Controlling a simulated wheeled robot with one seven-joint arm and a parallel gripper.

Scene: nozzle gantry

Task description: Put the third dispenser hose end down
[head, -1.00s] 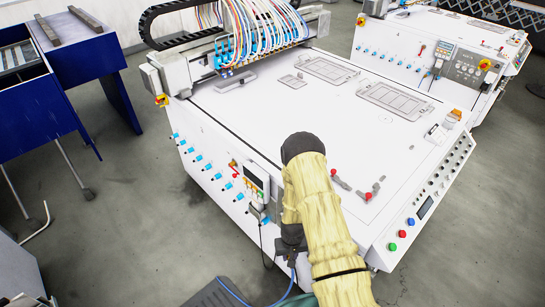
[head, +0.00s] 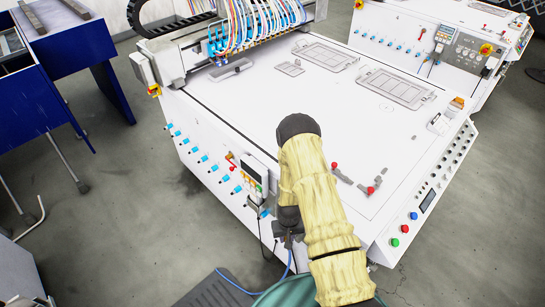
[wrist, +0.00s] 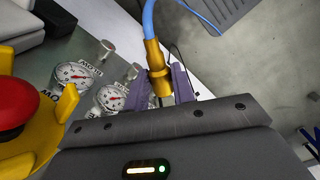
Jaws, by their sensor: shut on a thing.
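The dispenser hose end (wrist: 157,72) is a brass-coloured fitting on a blue hose (wrist: 149,20) in the wrist view. My gripper (wrist: 160,88) has its two purple fingers shut on the fitting, one on each side. The hose leads away towards the top of that view. In the head view my gripper (head: 290,224) is low beside the front face of the white gantry machine (head: 255,130). The blue hose (head: 238,289) there runs down to the floor. The fitting itself is too small and hidden to make out in the head view.
Round pressure gauges (wrist: 110,97) and a red emergency button (wrist: 17,103) in a yellow guard are close to my gripper. A dark ribbed mat (head: 208,292) lies on the floor. A blue bench (head: 80,60) stands at left; grey floor between is open.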

